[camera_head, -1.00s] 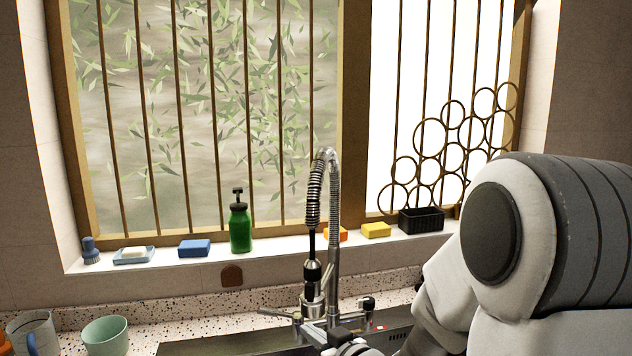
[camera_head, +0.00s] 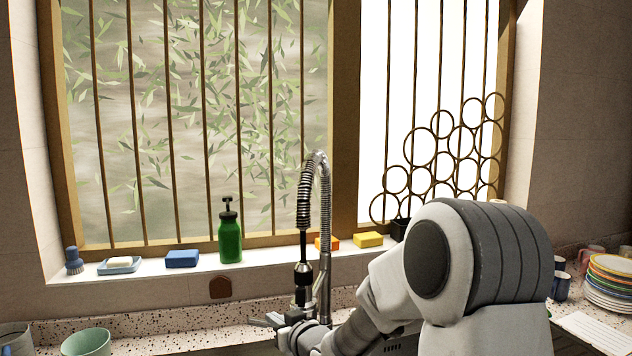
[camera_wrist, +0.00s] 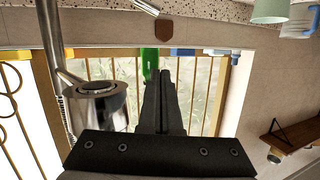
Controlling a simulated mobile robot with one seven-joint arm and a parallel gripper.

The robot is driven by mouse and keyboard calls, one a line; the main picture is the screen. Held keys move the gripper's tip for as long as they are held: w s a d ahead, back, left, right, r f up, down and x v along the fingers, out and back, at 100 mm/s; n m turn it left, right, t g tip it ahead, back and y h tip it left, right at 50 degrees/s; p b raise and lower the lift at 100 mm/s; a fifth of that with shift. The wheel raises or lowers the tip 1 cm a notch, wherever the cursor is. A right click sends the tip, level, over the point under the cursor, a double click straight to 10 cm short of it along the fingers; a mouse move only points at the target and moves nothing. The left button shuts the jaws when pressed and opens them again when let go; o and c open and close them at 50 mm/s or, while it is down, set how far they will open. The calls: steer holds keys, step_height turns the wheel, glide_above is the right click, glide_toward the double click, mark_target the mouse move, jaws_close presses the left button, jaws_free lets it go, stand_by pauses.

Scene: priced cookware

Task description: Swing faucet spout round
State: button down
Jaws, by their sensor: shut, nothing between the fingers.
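The chrome faucet (camera_head: 325,235) stands at the sink in front of the window. Its tall spout arches over at the top, and a spring coil (camera_head: 304,205) hangs down on the left side to a dark spray head (camera_head: 302,275). In the wrist view, which is upside down, a metal pipe (camera_wrist: 52,45) and a chrome cylinder (camera_wrist: 99,106) of the faucet are left of my gripper (camera_wrist: 163,76). The gripper's two dark fingers are together and empty, and look apart from the faucet. In the head view my arm partly covers the faucet's base.
A green soap bottle (camera_head: 230,235), a blue sponge (camera_head: 182,258), a soap dish (camera_head: 119,266) and a brush (camera_head: 74,261) line the sill. A green cup (camera_head: 87,342) is at lower left. Stacked plates (camera_head: 609,285) stand at right.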

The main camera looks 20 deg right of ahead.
mark_target(315, 315)
steer(key=shift+w+a, duration=0.1)
steer(key=shift+w, duration=0.2)
steer(key=d+p, duration=0.1)
steer(key=d, duration=0.2)
steer(key=s+d+p, duration=0.1)
steer(key=d, duration=0.5)
steer(key=shift+s+p, duration=0.25)
steer(key=shift+p, duration=0.15)
steer(key=shift+s+d, duration=0.15)
steer(key=shift+d, duration=0.2)
